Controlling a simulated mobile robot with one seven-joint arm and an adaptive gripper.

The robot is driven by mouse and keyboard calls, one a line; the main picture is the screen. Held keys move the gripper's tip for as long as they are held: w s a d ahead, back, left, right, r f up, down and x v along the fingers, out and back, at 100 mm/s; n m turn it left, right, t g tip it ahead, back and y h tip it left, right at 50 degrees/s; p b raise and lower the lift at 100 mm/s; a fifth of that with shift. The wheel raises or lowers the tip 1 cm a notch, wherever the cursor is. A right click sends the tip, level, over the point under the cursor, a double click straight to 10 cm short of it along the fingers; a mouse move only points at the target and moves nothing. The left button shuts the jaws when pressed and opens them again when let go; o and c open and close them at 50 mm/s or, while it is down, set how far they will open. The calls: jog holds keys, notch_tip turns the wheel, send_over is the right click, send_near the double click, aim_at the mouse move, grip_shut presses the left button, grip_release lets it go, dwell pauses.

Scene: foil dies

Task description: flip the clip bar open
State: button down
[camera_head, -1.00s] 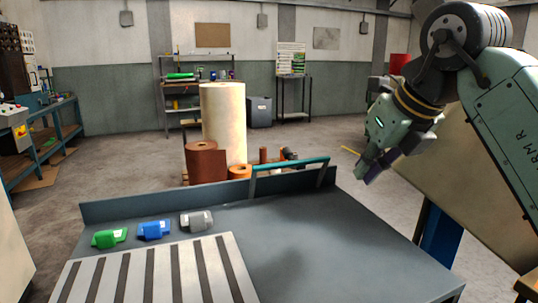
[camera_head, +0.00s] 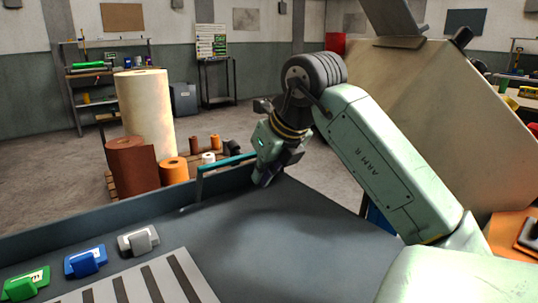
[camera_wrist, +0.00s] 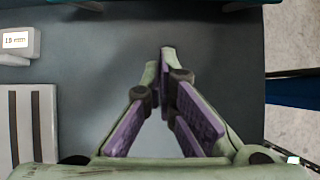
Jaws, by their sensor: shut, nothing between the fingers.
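The clip bar (camera_head: 226,162) is a teal bar on upright ends along the back edge of the grey table (camera_head: 270,235). Its right part is hidden behind my gripper in the head view. A bit of teal, apparently the bar, shows at the top edge of the wrist view (camera_wrist: 250,4). My gripper (camera_head: 263,183) points down over the back of the table by the bar's right end. In the wrist view its fingertips (camera_wrist: 163,52) meet with nothing between them, over bare table. I cannot tell whether it touches the bar.
Grey (camera_head: 138,240), blue (camera_head: 85,262) and green (camera_head: 25,284) blocks sit at the table's left, beside a striped plate (camera_head: 150,282). A low wall (camera_head: 130,217) runs along the back edge. Rolls (camera_head: 132,165) stand behind it. The table's middle is clear.

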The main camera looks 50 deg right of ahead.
aim_at(241, 157)
jog(key=shift+w+d+r+p, duration=0.15)
jog(key=shift+w+d+p, duration=0.05)
jog(key=shift+w, duration=0.45)
jog(key=shift+w+d+r+p, duration=0.1)
jog(key=shift+w+d+p, duration=0.15)
jog(key=shift+w, duration=0.45)
jog(key=shift+w+d+r+p, duration=0.15)
jog(key=shift+w+p, duration=0.05)
jog(key=shift+w, duration=0.45)
jog(key=shift+w+d+r+p, duration=0.25)
jog(key=shift+w+r, duration=0.15)
jog(key=shift+w, duration=0.15)
jog(key=shift+w+d+r+p, duration=0.1)
jog(key=shift+w+r+p, duration=0.2)
jog(key=shift+w, duration=0.25)
